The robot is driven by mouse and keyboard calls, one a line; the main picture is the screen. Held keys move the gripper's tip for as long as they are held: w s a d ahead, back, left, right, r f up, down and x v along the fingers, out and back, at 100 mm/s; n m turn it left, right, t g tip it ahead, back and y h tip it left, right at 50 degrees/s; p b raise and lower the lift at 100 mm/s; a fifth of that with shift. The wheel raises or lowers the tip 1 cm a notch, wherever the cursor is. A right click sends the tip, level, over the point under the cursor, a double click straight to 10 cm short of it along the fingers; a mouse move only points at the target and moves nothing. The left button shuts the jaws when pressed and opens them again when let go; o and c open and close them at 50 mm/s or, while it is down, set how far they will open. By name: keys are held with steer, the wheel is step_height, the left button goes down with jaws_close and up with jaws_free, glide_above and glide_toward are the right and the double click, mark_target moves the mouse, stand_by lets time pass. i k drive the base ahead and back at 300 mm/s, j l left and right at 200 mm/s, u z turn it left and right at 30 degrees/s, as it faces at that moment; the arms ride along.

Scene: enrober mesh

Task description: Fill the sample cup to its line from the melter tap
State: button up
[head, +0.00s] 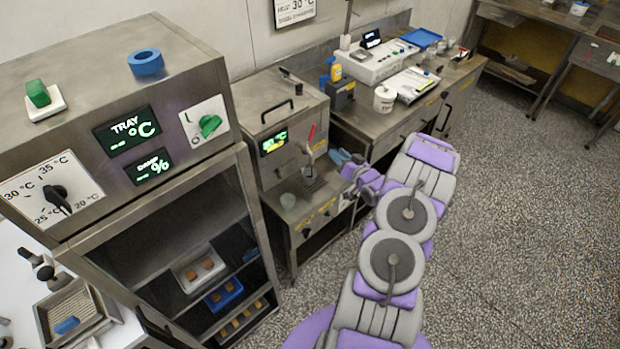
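The melter (275,120) is a steel box with a lid handle and a lit green display. Its tap (308,150) is on the front, with a red lever (312,132) pointing up. A greyish shape under the tap is too small to make out. My gripper (341,158), with blue fingertips, is just right of the tap, apart from the pale cup. Its finger gap is too small to read. No cup line or fill level can be seen.
A tall steel cabinet (185,90) with dials and open shelves of trays stands at the left. A bench (365,122) behind my gripper carries a white tub (384,98), a yellow bottle (336,72) and a blue tray (421,38). The speckled floor at right is clear.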

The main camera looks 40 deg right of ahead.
mark_target(313, 127)
steer(key=l+u, duration=0.1)
steer(key=l, duration=1.45)
